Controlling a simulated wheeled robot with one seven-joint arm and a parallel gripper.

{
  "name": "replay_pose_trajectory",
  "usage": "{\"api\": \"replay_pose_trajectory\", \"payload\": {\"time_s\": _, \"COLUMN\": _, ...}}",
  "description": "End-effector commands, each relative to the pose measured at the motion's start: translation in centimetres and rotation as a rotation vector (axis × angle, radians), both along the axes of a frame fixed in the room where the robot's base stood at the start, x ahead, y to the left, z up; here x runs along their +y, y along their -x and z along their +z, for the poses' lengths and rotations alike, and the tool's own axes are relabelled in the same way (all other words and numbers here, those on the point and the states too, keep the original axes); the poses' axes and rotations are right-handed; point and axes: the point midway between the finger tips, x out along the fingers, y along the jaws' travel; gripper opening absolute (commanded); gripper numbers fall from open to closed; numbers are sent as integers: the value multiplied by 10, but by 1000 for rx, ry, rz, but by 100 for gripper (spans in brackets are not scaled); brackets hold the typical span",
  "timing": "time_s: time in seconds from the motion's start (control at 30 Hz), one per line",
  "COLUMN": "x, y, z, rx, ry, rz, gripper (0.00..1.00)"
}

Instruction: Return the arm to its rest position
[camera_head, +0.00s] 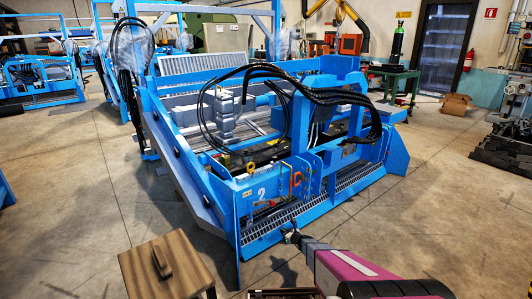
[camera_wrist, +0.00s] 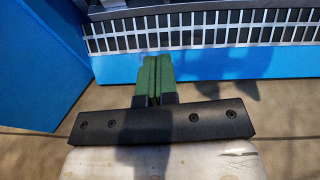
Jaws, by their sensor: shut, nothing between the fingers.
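My gripper (camera_wrist: 154,78) shows in the wrist view with its two green fingers pressed together and nothing between them. In the head view my gripper (camera_head: 288,234) is at the end of my pink and grey arm, which reaches in from the lower right. It is close in front of the low front edge of the blue sieve frame (camera_head: 262,235). In the wrist view the blue frame (camera_wrist: 200,66) and its white grating lie just beyond the fingertips. I cannot tell whether the fingers touch it.
A cardboard box (camera_head: 456,105) lies on the floor at the back right. More blue frames (camera_head: 40,80) stand at the back left. The concrete floor (camera_head: 420,190) to the right is clear.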

Motion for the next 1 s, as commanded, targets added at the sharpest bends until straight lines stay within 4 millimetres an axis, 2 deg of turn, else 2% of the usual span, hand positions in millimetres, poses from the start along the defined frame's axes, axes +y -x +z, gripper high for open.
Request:
{"api": "replay_pose_trajectory", "payload": {"time_s": 0.03, "x": 6, "y": 11, "z": 18, "rx": -23, "ry": 41, "rz": 41, "gripper": 0}}
{"api": "replay_pose_trajectory", "payload": {"time_s": 0.27, "x": 36, "y": 67, "z": 99, "rx": -179, "ry": 349, "rz": 348, "gripper": 0}}
{"api": "replay_pose_trajectory", "payload": {"time_s": 0.5, "x": 49, "y": 152, "z": 176, "rx": -359, "ry": 733, "rz": 755, "gripper": 0}}
{"api": "replay_pose_trajectory", "payload": {"time_s": 0.67, "x": 40, "y": 213, "z": 219, "rx": -457, "ry": 981, "rz": 1041, "gripper": 0}}
{"api": "replay_pose_trajectory", "payload": {"time_s": 0.77, "x": 28, "y": 251, "z": 244, "rx": -502, "ry": 1130, "rz": 1224, "gripper": 0}}
{"api": "replay_pose_trajectory", "payload": {"time_s": 0.9, "x": 2, "y": 303, "z": 279, "rx": -537, "ry": 1325, "rz": 1484, "gripper": 0}}
{"api": "replay_pose_trajectory", "payload": {"time_s": 1.0, "x": -19, "y": 334, "z": 302, "rx": -542, "ry": 1441, "rz": 1653, "gripper": 0}}
